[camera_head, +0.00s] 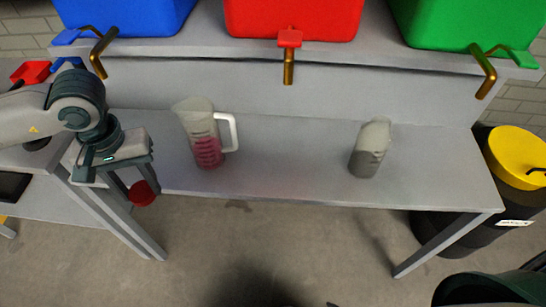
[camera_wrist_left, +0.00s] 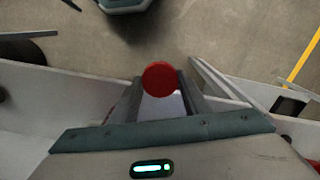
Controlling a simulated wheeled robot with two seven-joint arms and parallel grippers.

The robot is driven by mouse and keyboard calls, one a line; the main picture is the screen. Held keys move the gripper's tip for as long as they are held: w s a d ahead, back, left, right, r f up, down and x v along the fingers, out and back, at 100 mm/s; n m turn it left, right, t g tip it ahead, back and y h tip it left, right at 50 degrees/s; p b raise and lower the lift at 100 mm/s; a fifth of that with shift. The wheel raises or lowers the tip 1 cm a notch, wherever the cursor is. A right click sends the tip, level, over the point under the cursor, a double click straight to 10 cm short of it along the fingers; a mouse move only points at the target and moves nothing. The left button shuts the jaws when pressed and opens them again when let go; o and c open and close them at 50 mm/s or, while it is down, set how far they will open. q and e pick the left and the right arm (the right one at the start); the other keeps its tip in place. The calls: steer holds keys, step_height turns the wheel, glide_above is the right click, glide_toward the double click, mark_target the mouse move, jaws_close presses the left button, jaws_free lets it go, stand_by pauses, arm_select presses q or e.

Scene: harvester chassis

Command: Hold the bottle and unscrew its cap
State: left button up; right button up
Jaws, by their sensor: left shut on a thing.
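My left gripper (camera_head: 143,190) is shut on a small round red cap (camera_head: 142,197), held in front of the workbench's near edge at the left. The red cap (camera_wrist_left: 160,78) also shows between the two fingers in the left wrist view. A grey, translucent bottle (camera_head: 368,152) stands on the right part of the bench, well away from my left gripper. I see no red cap on its pale top. No gripper touches the bottle. My right gripper is not in view.
A measuring jug (camera_head: 205,140) with reddish liquid stands on the bench (camera_head: 285,150), left of the bottle. Blue (camera_head: 125,15), red (camera_head: 290,15) and green (camera_head: 465,20) containers with brass spouts sit on the shelf behind. A black barrel with a yellow top (camera_head: 515,155) stands at the right.

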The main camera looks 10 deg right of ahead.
arm_select(q)
steer(key=shift+s+d+f+n, duration=0.1)
steer(key=shift+d+f+n, duration=0.2)
steer(key=shift+d+n, duration=0.5)
steer(key=s+d+f+n+b, duration=0.1)
steer(key=d+n, duration=0.5)
steer(key=n, duration=0.6)
steer(key=s+d+f+n+b, duration=0.2)
steer(key=d+n, duration=0.5)
steer(key=n, duration=0.5)
steer(key=s+d+f+n+b, duration=0.1)
steer(key=s+d+n+b, duration=0.2)
steer(key=d+n, duration=0.4)
steer(key=shift+s+d+f+n, duration=0.3)
steer(key=shift+s+n, duration=0.5)
steer(key=shift+n, duration=1.6)
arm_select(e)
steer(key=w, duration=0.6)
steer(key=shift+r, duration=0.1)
